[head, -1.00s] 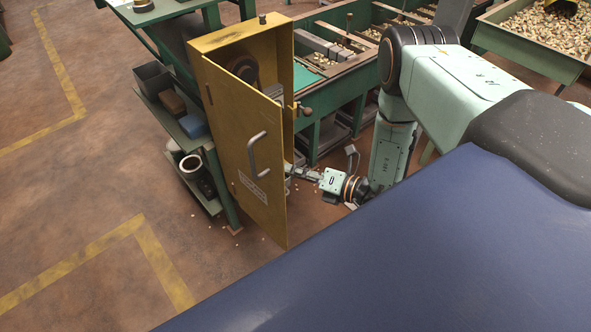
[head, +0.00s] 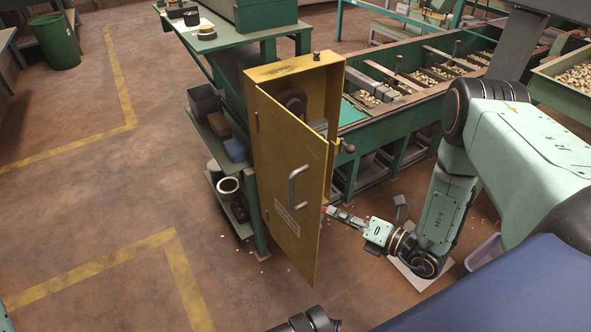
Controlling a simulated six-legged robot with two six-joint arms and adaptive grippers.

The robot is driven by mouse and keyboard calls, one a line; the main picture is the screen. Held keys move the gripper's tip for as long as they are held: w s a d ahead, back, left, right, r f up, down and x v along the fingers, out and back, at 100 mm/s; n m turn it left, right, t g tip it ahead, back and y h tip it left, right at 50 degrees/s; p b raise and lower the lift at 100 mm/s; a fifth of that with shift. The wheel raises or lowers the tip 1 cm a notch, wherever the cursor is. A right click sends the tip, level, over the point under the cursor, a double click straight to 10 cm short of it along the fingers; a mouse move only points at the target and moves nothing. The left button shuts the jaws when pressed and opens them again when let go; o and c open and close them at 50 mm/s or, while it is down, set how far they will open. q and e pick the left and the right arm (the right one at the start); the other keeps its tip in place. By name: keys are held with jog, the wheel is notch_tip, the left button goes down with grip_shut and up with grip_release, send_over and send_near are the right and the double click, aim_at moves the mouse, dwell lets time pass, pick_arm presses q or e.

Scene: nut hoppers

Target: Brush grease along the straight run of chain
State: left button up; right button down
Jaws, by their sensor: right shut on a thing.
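The yellow cabinet (head: 271,76) stands beside the green bench with its door (head: 290,165) partly open. A dark round wheel (head: 293,101) shows inside the opening. No straight run of chain can be made out; the door hides most of the inside. My right gripper (head: 335,212) is low, just right of the door's free edge. It is shut on a small red thing (head: 326,208), which I cannot identify and which is partly hidden at the door edge. My left gripper is not in view.
A green shelf unit with boxes and a white-rimmed pot (head: 228,186) stands left of the cabinet. Green hoppers of nuts (head: 440,72) run behind it. A pale bin (head: 485,252) stands at right.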

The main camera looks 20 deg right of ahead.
jog(key=shift+w, duration=0.1)
dwell(0.5)
jog(key=w+a, duration=0.1)
jog(key=w, duration=0.6)
jog(key=shift+w+a, duration=0.1)
jog(key=shift+w, duration=0.8)
dwell(1.0)
jog(key=shift+r, duration=0.1)
dwell(1.6)
